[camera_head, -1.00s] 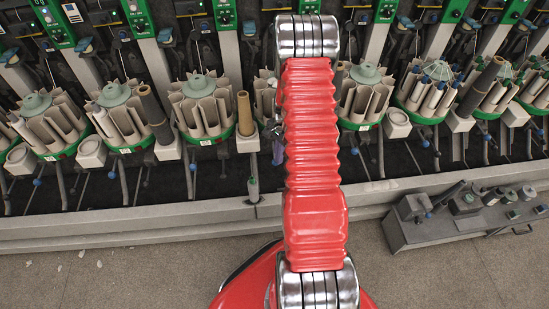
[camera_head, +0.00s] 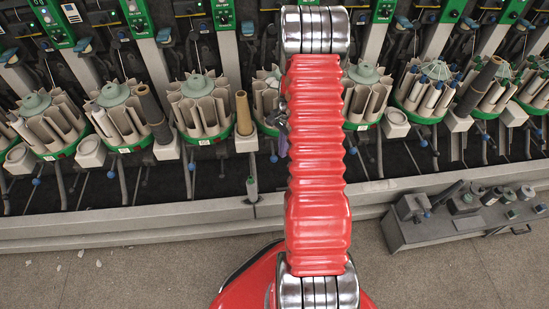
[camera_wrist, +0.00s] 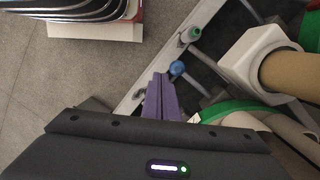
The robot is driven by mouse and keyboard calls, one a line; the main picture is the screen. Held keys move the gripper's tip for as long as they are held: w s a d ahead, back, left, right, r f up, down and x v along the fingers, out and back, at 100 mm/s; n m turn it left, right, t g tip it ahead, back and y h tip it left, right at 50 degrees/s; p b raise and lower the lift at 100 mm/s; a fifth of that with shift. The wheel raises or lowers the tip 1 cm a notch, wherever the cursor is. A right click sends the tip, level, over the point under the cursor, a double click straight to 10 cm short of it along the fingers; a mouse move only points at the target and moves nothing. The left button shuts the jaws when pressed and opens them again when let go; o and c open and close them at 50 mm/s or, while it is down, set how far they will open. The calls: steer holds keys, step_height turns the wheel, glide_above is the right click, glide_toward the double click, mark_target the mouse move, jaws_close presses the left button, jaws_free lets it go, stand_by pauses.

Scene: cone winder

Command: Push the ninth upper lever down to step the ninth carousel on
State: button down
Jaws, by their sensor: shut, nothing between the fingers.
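My gripper (camera_wrist: 163,88) is shut and empty; its purple fingers point at a blue ball knob (camera_wrist: 177,68) on a lever in the wrist view. The fingertips look very close to the knob; I cannot tell whether they touch. In the head view the gripper (camera_head: 283,148) shows partly behind my red arm, with the blue knob (camera_head: 273,158) just below left. A carousel with a green rim (camera_wrist: 240,106) lies right of the fingers; in the head view this carousel (camera_head: 264,92) is partly hidden by my arm. I cannot read which number it bears.
A green-topped post (camera_wrist: 190,35) stands beyond the knob. A white holder (camera_wrist: 245,58) with a brown tube (camera_wrist: 290,74) is close on the right. The machine's grey front rail (camera_head: 150,222) borders open floor. A grey bench with parts (camera_head: 450,230) stands at right.

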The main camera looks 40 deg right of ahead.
steer(key=r, duration=0.1)
steer(key=d+r, duration=0.1)
steer(key=w+r, duration=0.1)
steer(key=shift+d+r, duration=0.2)
steer(key=shift+r, duration=0.15)
steer(key=shift+s, duration=0.1)
steer(key=s+a, duration=0.8)
steer(key=s, duration=0.4)
steer(key=shift+a+f, duration=0.15)
steer(key=shift+f, duration=0.1)
stand_by(0.5)
